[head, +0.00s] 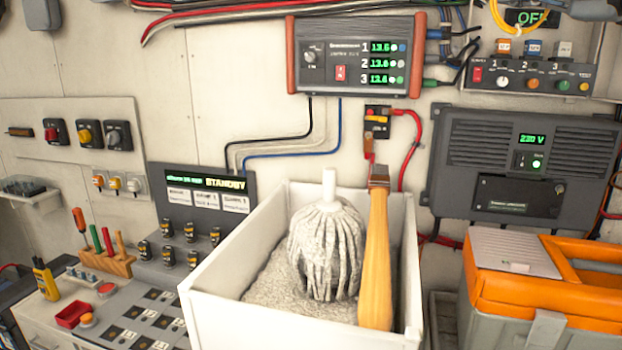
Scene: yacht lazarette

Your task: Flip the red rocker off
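A small red rocker (340,73) with white marks sits on the front of the dark charger unit (354,88) with red-brown end caps, high on the wall. The unit's three numbered rows show green readings of 13.6. A second small red switch (478,75) sits at the left end of a dark switch panel (528,78) at the upper right. I cannot tell which way either one is tipped. Neither of my grippers is in view.
A white bin (300,325) with a mop head and a wooden handle stands in front, below the charger. An orange-topped toolbox (545,275) is at the right. A standby panel (203,195) and a bench with tools lie left. Cables hang under the charger.

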